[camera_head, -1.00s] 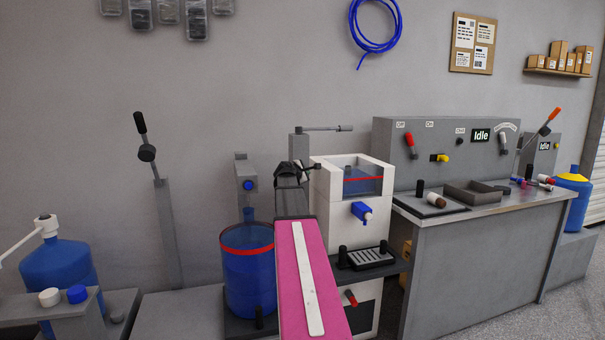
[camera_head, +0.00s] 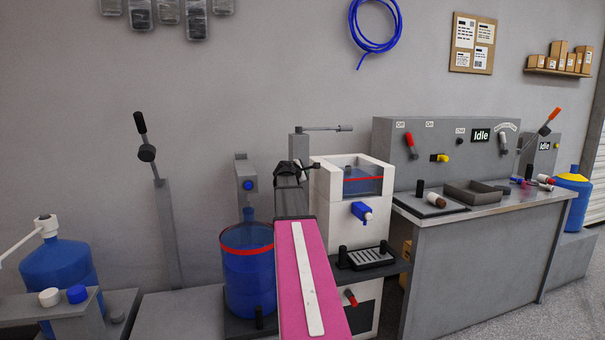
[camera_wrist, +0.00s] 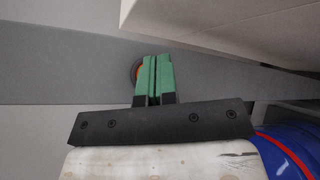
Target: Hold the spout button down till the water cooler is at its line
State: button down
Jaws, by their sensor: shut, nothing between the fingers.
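The water cooler (camera_head: 325,205) is a white box stand with a clear blue tank (camera_head: 363,184) on top, marked by a red line, and a blue tap (camera_head: 361,211) in front. I cannot tell its exact water level. My gripper (camera_head: 296,170) is at the cooler's left side, seen from behind, its fingertips unclear there. In the wrist view, my gripper (camera_wrist: 154,62) has its green fingers shut and empty, pointing at a grey surface. A round orange button with a dark ring (camera_wrist: 136,70) shows partly behind the fingers; I cannot tell whether they touch it.
A blue barrel (camera_head: 249,285) with a red band stands left of my arm, under a grey post with a blue knob (camera_head: 248,185). A grey post with a lever (camera_head: 299,147) stands behind the cooler. A grey workbench (camera_head: 470,240) is on the right.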

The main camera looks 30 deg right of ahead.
jog(key=shift+w+d+r, duration=0.1)
jog(key=shift+w+d, duration=0.05)
jog(key=shift+w, duration=0.7)
dwell(1.0)
jog(key=shift+s, duration=0.1)
jog(key=shift+s+a, duration=0.15)
jog(key=shift+s, duration=0.35)
jog(key=shift+s+a, duration=0.15)
jog(key=shift+s, duration=0.35)
jog(key=s, duration=0.2)
jog(key=s+a, duration=0.1)
jog(key=s, duration=0.2)
dwell(0.5)
